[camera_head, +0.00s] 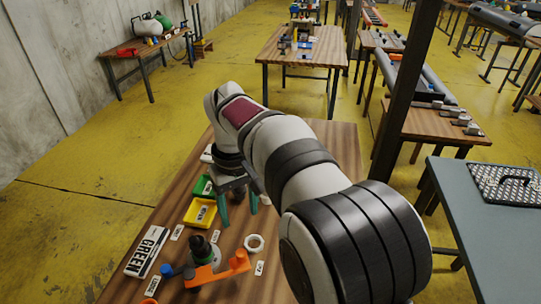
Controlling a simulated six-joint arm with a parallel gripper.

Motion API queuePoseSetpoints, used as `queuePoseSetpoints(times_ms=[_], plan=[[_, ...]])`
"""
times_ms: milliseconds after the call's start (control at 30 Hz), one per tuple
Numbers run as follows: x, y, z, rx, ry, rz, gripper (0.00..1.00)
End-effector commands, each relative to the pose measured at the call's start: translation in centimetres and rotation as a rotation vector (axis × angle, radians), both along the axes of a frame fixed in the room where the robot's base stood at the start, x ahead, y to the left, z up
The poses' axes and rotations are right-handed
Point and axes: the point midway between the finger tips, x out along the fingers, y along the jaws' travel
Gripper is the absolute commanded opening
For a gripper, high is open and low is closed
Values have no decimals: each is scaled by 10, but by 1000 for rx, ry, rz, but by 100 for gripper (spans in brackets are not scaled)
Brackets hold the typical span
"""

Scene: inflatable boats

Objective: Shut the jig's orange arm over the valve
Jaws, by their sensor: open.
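The jig stands at the near part of the wooden table. Its orange arm (208,274) lies low across the near side of the jig, with a raised orange end at the right. The valve, a dark upright piece with a green band (203,248), stands just behind the orange arm on a grey round base. The arm is beside the valve, not visibly over its top. A blue knob (167,270) sits at the jig's left. My gripper (238,208) has two teal fingers pointing down, apart and empty, behind and right of the jig.
Yellow (201,224) and green (202,192) trays stand left of my gripper. A white ring (254,243) lies right of the jig. Small labels lie between. My arm covers the table's right side.

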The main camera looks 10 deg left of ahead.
Motion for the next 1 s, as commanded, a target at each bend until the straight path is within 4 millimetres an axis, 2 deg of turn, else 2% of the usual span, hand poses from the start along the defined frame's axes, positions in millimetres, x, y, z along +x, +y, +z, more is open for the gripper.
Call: queuePoseSetpoints(times_ms=[67,167,400,600,800,1000], plan=[[4,11,-7,-4,-3,38,64],[4,11,-23,-6,-3,40,64],[3,10,-95,-5,0,37,64],[3,10,-142,-3,-3,36,64],[4,10,-160,-1,-5,35,64],[4,10,-161,-1,-5,34,64]])
